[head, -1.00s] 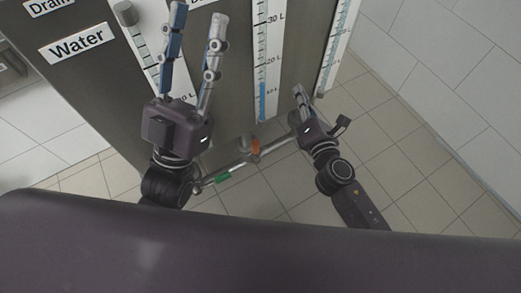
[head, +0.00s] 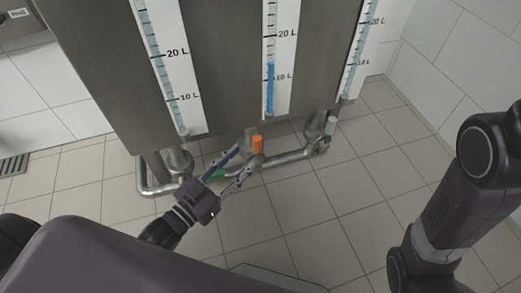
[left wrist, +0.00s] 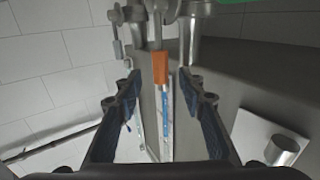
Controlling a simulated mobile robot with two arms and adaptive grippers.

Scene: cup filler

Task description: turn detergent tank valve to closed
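An orange valve handle (head: 257,145) sits on the pipe under the middle gauge. That gauge shows blue liquid. No tank label is in view now. My left gripper (head: 243,161) is open and empty, with its fingers reaching up and right toward the orange handle. In the left wrist view the orange handle (left wrist: 160,68) lies between the lines of the two spread fingers (left wrist: 163,92); I see no contact. My right arm stands at the right of the head view, and its gripper is out of view.
A green valve handle (head: 216,174) is on the pipe close to my left fingers. A grey valve handle (head: 331,125) is at the pipe's right end. The metal pipe (head: 290,157) runs below the steel tank (head: 220,60). The tiled floor in front is free.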

